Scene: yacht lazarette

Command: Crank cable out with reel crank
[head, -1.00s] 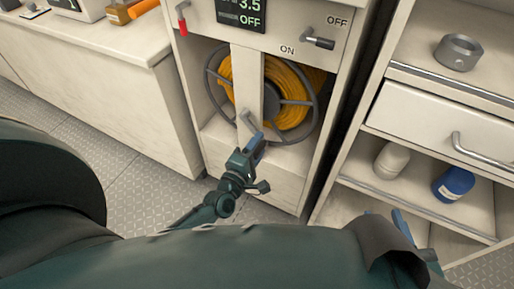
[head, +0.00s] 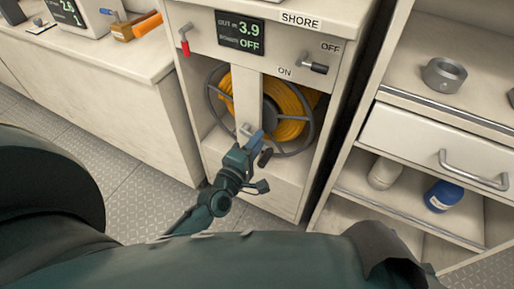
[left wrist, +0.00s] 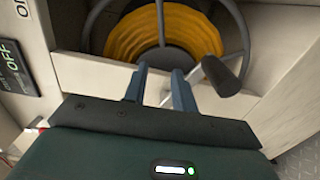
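The cable reel (head: 287,113), wound with orange-yellow cable, sits behind a pale upright in the shore-power cabinet; it also shows in the left wrist view (left wrist: 160,38). The reel crank has a thin metal arm (head: 246,129) and a dark knob (head: 265,158). My left gripper (head: 252,141) is at the crank. In the left wrist view its blue fingers (left wrist: 162,85) are apart, with the crank arm behind them. The dark knob (left wrist: 221,76) is just right of the fingers, outside the gap. My right gripper is not in view. The display (head: 240,33) reads OUT 3.9 and OFF.
A switch with a dark handle (head: 315,66) sits between ON and OFF labels, and a red-handled lever (head: 184,40) is at the cabinet's left. A shelf unit (head: 395,215) stands close at right with bottles and a drawer. A counter (head: 110,70) is at left.

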